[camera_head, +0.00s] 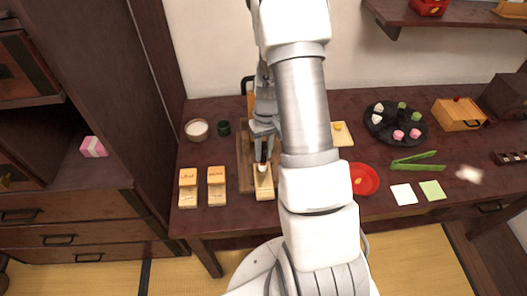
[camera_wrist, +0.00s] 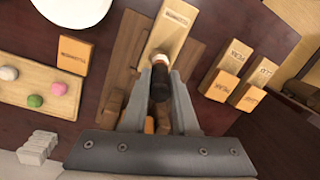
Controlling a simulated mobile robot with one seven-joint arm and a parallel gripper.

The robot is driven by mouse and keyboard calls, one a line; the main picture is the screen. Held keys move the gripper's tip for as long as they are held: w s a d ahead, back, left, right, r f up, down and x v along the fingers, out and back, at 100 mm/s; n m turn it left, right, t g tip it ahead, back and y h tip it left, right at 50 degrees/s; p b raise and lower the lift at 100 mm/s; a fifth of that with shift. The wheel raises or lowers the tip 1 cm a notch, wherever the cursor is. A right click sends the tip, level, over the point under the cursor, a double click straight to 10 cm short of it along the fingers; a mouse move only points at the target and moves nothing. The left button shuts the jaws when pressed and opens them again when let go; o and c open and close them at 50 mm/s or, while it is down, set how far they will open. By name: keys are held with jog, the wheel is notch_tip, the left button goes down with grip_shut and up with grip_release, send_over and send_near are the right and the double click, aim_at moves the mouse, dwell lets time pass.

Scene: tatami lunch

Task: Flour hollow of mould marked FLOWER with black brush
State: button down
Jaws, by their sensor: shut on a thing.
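That mould (camera_head: 265,190) lies at the front of a brown wooden tray (camera_head: 244,160) in the head view. I cannot tell whether the bristles touch it. Its label is too small to read surely, and its hollow is partly hidden.
A white-filled bowl (camera_head: 197,130) and a dark green cup (camera_head: 223,128) stand behind the moulds. To the right are a red plate (camera_head: 364,179), green tongs (camera_head: 418,162) and a dark round plate with sweets (camera_head: 395,124). My arm hides the table's middle.

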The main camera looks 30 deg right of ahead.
jog(key=shift+f+b, duration=1)
jog(key=shift+f, duration=0.2)
dwell(0.6)
jog(key=shift+d+r, duration=0.1)
jog(key=shift+d, duration=0.1)
jog(key=shift+w+a, duration=0.1)
jog(key=shift+a, duration=0.25)
dwell(0.3)
jog(key=shift+w+d, duration=0.1)
jog(key=shift+d, duration=0.15)
jog(key=shift+b, duration=0.3)
jog(key=shift+s+a, duration=0.15)
jog(key=shift+s, duration=0.25)
jog(key=shift+w+d, duration=0.1)
jog(key=shift+d, duration=0.15)
jog(key=shift+w+a, duration=0.2)
jog(key=shift+a, duration=0.2)
